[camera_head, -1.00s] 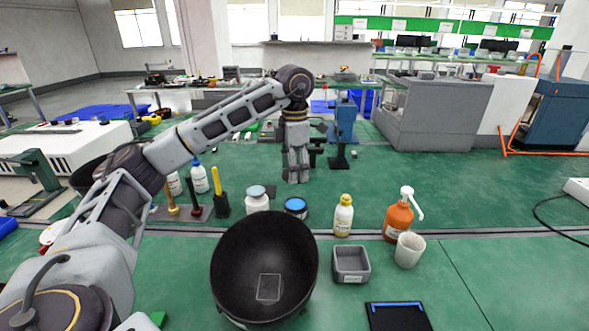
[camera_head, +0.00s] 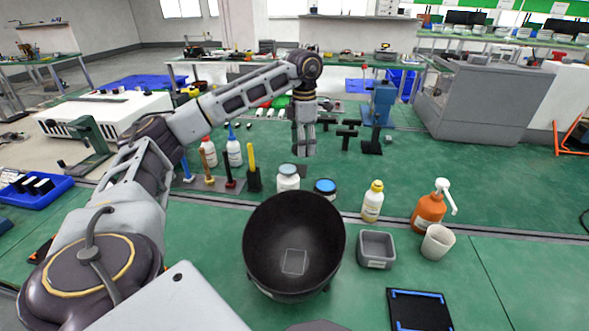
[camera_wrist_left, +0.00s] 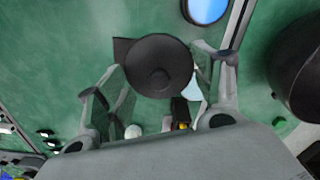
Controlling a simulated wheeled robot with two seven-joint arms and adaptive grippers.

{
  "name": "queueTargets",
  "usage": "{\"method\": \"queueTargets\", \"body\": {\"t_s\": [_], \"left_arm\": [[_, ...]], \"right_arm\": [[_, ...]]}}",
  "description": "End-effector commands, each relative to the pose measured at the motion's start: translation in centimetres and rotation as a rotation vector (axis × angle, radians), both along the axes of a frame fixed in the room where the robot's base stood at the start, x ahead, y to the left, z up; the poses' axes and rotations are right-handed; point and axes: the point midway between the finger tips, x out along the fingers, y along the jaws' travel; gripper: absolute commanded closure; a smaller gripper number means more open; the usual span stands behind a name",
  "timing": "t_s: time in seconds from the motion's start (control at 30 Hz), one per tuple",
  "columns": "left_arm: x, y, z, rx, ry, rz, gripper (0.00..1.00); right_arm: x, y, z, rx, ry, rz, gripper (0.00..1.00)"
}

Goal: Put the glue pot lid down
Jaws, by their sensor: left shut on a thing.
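My left gripper (camera_head: 305,148) points down over the green bench, behind the white jar and the glue pot. In the left wrist view, its fingers (camera_wrist_left: 158,84) are shut on a dark round lid with a central knob, the glue pot lid (camera_wrist_left: 157,62). The lid cannot be made out in the head view. My right gripper is out of view.
A white jar (camera_head: 288,178) stands close in front of the gripper. Upright-handled tools (camera_head: 253,172) and bottles (camera_head: 234,152) stand to the left. A big black bowl (camera_head: 270,222), a yellow-capped bottle (camera_head: 372,205) and a grey tray (camera_head: 376,250) are nearer. Green bench is bare farther right.

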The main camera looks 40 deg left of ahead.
Motion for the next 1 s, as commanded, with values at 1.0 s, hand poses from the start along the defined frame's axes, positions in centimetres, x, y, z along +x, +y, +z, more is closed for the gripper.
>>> {"method": "queueTargets", "body": {"t_s": [1.0], "left_arm": [[1.9, 5.4, -1.2, 0.001, 0.0, -0.537, 0.49]], "right_arm": [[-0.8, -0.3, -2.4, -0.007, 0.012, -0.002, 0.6]]}}
